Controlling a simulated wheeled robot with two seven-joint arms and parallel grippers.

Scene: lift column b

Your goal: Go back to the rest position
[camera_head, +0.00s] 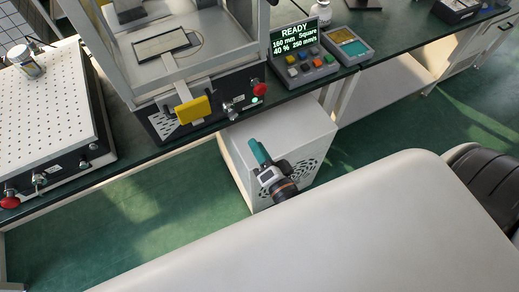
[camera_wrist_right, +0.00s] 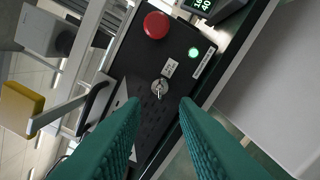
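My right gripper (camera_head: 262,152) has teal fingers and hangs in front of the bench's front edge, above a white cabinet. In the right wrist view its two fingers (camera_wrist_right: 160,104) stand apart with nothing between them, so it is open. Beyond the fingertips is a black front panel with a key switch (camera_wrist_right: 159,87), a red button (camera_wrist_right: 156,25) and a lit green button (camera_wrist_right: 194,53). The gripper looks apart from the panel. My left gripper is not in view.
The dark bench carries a framed machine with a yellow handle (camera_head: 194,110), a control box reading READY (camera_head: 304,62) and a perforated plate (camera_head: 50,105) at left. The white cabinet (camera_head: 311,135) stands below the bench. Green floor (camera_head: 130,235) is clear at lower left.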

